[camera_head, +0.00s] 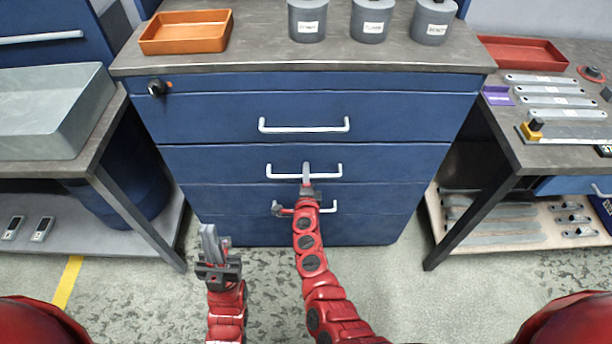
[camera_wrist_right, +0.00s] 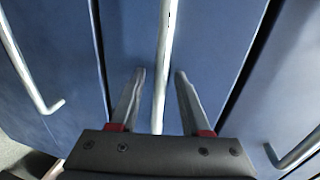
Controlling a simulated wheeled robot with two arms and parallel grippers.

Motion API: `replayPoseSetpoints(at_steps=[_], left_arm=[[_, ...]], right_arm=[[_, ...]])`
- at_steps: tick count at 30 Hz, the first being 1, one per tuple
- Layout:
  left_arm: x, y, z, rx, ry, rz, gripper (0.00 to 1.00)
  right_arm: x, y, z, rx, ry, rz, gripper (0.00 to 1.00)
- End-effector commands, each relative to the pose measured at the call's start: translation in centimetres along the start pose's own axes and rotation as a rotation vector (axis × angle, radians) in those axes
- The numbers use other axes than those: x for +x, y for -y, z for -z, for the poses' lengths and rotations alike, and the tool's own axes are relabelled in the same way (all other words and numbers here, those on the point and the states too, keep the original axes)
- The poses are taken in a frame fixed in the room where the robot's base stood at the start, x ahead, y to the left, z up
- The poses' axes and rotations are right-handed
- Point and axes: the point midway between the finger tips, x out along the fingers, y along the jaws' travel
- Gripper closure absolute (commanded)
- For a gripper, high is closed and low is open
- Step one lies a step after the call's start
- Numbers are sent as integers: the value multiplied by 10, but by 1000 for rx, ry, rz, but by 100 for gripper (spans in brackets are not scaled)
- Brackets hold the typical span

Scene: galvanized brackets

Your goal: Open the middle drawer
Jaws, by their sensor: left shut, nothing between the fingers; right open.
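The blue cabinet has a middle drawer (camera_head: 220,162) with a pale bar handle (camera_head: 328,175). The drawer front looks level with the others, so it appears shut. My right gripper (camera_head: 306,170) is at the middle of this handle. In the right wrist view the handle (camera_wrist_right: 165,50) runs between the two fingertips of the open gripper (camera_wrist_right: 159,74), with gaps on both sides. My left gripper (camera_head: 209,232) is shut and empty, low in front of the cabinet's left side and apart from it.
Drawers with handles lie above (camera_head: 304,128) and below (camera_head: 328,209) the middle one. An orange tray (camera_head: 187,32) and grey canisters (camera_head: 370,20) stand on the cabinet top. Side benches stand left (camera_head: 100,150) and right (camera_head: 505,135). Floor before the cabinet is clear.

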Motion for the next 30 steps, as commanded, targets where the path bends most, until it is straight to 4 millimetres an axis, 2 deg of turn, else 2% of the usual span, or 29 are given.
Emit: replayPoseSetpoints(at_steps=[6, 12, 14, 30], left_arm=[[0, 0, 0, 0, 0, 0, 100], [0, 0, 0, 0, 0, 0, 100], [0, 0, 0, 0, 0, 0, 100], [0, 0, 0, 0, 0, 0, 100]], right_arm=[[0, 0, 0, 1, 0, 0, 55], [0, 0, 0, 1, 0, 0, 91], [0, 0, 0, 1, 0, 0, 100], [0, 0, 0, 1, 1, -1, 100]])
